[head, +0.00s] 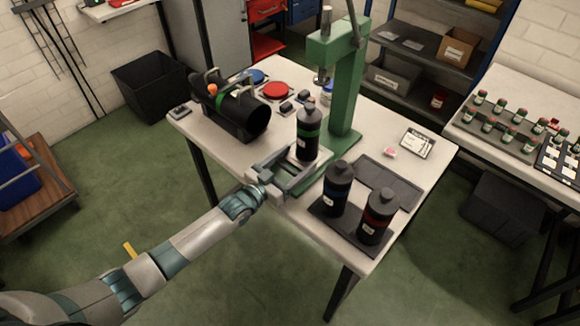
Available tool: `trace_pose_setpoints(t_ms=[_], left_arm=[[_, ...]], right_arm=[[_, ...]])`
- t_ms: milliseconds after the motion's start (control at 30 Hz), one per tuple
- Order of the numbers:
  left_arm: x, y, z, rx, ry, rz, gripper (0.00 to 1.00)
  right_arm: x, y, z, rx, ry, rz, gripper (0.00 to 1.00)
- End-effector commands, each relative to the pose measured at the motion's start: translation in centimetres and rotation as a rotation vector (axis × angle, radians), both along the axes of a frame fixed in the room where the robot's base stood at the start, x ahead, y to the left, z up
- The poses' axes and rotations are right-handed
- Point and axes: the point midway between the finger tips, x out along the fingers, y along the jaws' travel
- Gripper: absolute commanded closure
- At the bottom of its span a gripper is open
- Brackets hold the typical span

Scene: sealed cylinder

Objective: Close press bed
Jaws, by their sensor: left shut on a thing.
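The green press (344,90) stands on the white workbench (225,158), with its ram (321,77) above its base. The grey press bed (294,183) sticks out from the press toward the front left. A black cylinder with a green band (307,145) stands upright on the bed, in front of the column and apart from the ram. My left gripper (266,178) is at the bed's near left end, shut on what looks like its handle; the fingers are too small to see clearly. My right gripper is out of view.
Two black cylinders, one blue-banded (336,189) and one red-banded (377,217), stand on a dark tray at the bench's front. A dark empty tray (399,184) lies behind them.

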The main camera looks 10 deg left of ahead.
Motion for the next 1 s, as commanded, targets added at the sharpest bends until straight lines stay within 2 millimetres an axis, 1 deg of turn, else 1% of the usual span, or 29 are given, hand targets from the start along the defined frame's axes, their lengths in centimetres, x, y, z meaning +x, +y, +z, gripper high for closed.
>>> trace_pose_setpoints(t_ms=[100,133,200,500,667,867,1000], left_arm=[[-0.1,0.0,-0.2,0.002,0.003,0.0,0.68],[-0.1,0.0,-0.2,0.002,0.003,0.0,0.26],[-0.1,0.0,-0.2,0.002,0.003,0.0,0.1],[-0.1,0.1,-0.1,0.001,0.002,0.0,0.1],[-0.5,0.3,-0.2,0.002,0.003,0.0,0.1],[-2.0,1.4,-0.2,0.0,0.002,0.0,0.1],[-4.0,2.7,-0.4,0.001,0.004,0.0,0.1]], right_arm=[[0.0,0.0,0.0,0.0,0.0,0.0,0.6],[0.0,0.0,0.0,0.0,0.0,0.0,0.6],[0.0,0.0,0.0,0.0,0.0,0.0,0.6],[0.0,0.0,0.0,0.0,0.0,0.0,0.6],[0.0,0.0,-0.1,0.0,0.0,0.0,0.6],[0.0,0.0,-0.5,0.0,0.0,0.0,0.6],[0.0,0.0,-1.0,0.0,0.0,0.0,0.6]])
